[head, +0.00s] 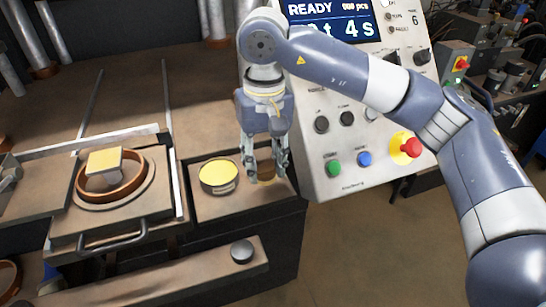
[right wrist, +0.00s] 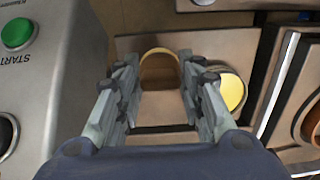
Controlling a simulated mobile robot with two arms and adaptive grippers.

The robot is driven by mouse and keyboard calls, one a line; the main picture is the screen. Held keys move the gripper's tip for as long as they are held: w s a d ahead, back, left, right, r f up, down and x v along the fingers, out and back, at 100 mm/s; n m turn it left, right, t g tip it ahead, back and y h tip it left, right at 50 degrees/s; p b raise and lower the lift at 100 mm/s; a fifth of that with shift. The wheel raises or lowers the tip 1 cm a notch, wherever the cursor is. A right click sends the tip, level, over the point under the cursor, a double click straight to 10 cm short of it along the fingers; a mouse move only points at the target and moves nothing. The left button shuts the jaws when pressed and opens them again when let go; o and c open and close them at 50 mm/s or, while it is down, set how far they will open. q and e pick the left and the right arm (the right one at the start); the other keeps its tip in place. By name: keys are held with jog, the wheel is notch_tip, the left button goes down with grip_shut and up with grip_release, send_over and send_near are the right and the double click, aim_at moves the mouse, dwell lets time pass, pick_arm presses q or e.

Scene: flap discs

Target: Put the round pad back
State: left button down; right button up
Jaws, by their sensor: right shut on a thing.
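A brown round pad (right wrist: 160,72) with a pale yellowish rim sits between the fingertips of my right gripper (right wrist: 160,90). In the head view my right gripper (head: 266,172) points down over the right part of a shallow brown tray (head: 228,208), shut on the pad (head: 266,171), which is partly hidden by the fingers. The pad is low over the tray; I cannot tell whether it touches the floor. A round yellow-topped piece (head: 219,175) with a pale label on its side stands in the tray to the left. My left gripper is not in view.
Left of the tray is a plate with a copper-coloured ring (head: 128,190) and a square yellow-topped block (head: 105,163). A handle (head: 113,238) is in front. The control panel (head: 345,150) with buttons stands close to the right of my gripper.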

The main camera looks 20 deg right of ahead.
aim_at(271, 166)
jog(key=shift+w+d+f+p, duration=0.15)
jog(key=shift+w+d+p, duration=0.2)
jog(key=shift+w+d, duration=0.8)
notch_tip(271, 166, down, 3)
jog(key=shift+f+p, duration=0.2)
jog(key=shift+p, duration=0.65)
jog(key=shift+w+a+f+b, duration=0.1)
jog(key=shift+f+b, duration=0.2)
jog(key=o, duration=0.7)
jog(key=shift+o, duration=0.2)
jog(key=shift+r, duration=0.1)
